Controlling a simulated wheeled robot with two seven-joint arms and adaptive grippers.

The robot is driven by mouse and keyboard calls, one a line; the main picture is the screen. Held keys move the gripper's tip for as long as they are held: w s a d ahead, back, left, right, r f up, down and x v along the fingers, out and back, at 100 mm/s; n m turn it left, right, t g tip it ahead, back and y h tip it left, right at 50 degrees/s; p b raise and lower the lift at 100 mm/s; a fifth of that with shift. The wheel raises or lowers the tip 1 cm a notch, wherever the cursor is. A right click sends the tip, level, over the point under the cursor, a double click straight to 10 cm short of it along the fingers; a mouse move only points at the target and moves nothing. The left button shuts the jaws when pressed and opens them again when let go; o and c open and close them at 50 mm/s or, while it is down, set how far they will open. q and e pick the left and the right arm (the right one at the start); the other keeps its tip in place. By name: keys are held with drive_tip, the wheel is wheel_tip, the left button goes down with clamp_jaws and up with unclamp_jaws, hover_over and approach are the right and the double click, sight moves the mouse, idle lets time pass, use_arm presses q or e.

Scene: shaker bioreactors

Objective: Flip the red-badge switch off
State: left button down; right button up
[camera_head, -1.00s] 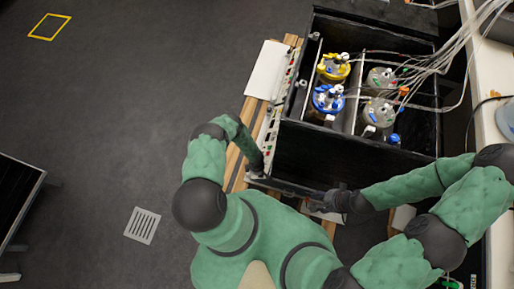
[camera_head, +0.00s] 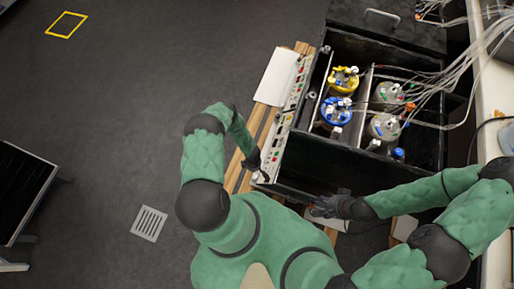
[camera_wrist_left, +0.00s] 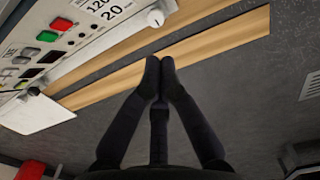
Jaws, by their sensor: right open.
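The control panel (camera_head: 277,142) runs along the left side of the black shaker box (camera_head: 330,165). In the left wrist view the panel (camera_wrist_left: 75,50) shows a red button (camera_wrist_left: 62,24), a green button (camera_wrist_left: 47,36), dark switches and a round white knob (camera_wrist_left: 155,17). I cannot make out which switch has the red badge. My left gripper (camera_head: 258,170) is by the panel's near end; in its wrist view the fingertips (camera_wrist_left: 160,72) meet with nothing between them, apart from the panel. My right gripper (camera_head: 318,207) is open near the box's front side.
The box holds vessels with a yellow lid (camera_head: 343,78) and a blue lid (camera_head: 337,111), plus clear ones with tubes. Wooden slats (camera_head: 248,160) lie under the panel. A white bench (camera_head: 490,150) stands at right. The floor at left is mostly clear, with a grate (camera_head: 149,223).

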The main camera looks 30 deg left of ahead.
use_arm(q)
drive_tip(key=shift+s+a+r+p, duration=0.1)
drive_tip(key=shift+a+r+p, duration=0.15)
drive_tip(key=shift+r, duration=0.5)
drive_tip(key=shift+a+r+p, duration=0.15)
drive_tip(key=shift+a+r, duration=0.1)
drive_tip(key=shift+r, duration=0.45)
drive_tip(key=s+d+r+m+h, duration=0.1)
drive_tip(key=s+d+r+m, duration=0.1)
drive_tip(key=d+r+m, duration=0.4)
drive_tip(key=s+d+r+m+h, duration=0.1)
drive_tip(key=d+r+m, duration=0.5)
drive_tip(key=r, duration=0.9)
drive_tip(key=s+d+r+m+h, duration=0.1)
drive_tip(key=s+d+r+m, duration=0.2)
drive_tip(key=d+r+m, duration=0.3)
drive_tip(key=shift+r+h, duration=0.4)
drive_tip(key=shift+r, duration=2.15)
